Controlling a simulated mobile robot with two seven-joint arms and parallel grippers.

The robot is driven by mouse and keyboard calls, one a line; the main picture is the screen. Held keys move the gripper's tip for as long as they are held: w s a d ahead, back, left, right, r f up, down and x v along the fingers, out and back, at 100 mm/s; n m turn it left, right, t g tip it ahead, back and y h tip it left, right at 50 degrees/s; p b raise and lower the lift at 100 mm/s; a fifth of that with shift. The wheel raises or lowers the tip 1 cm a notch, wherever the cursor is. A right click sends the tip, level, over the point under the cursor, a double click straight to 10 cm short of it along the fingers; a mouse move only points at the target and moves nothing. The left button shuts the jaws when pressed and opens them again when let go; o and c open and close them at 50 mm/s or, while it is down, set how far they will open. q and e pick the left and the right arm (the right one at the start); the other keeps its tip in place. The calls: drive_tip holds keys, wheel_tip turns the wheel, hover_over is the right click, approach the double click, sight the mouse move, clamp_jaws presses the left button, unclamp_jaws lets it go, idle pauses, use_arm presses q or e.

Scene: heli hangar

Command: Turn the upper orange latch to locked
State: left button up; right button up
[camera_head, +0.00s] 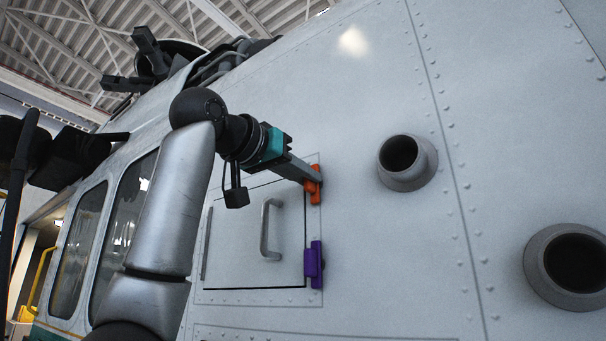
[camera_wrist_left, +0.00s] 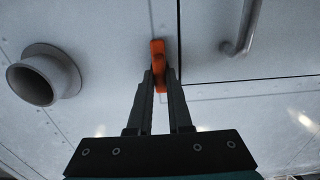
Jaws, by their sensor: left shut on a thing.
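The orange latch (camera_head: 313,186) sits at the upper right edge of a panel door (camera_head: 235,240) on the helicopter's grey side. My left gripper (camera_head: 312,178) reaches it from the upper left and is shut on it. In the left wrist view my left gripper (camera_wrist_left: 161,80) has its two fingers on either side of the orange latch (camera_wrist_left: 157,48), whose far end shows beyond the fingertips. The fingers hide part of the latch, so I cannot tell its exact turn. A purple latch (camera_head: 315,264) sits lower on the same door edge. My right gripper is not in view.
A grey handle (camera_head: 269,229) stands out from the door, left of the latches; it also shows in the wrist view (camera_wrist_left: 243,30). The skin between is clear.

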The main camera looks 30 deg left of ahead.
use_arm(q)
drive_tip(key=shift+n, duration=0.3)
clamp_jaws()
drive_tip(key=n+b, duration=0.1)
drive_tip(key=n, duration=0.5)
drive_tip(key=n+b, duration=0.1)
drive_tip(key=n, duration=0.6)
drive_tip(key=shift+a+f+b, duration=0.15)
drive_tip(key=shift+b, duration=0.25)
drive_tip(key=shift+a+n+b, duration=0.1)
drive_tip(key=shift+n+b, duration=0.2)
drive_tip(key=shift+n, duration=1.8)
drive_tip(key=o, duration=0.7)
unclamp_jaws()
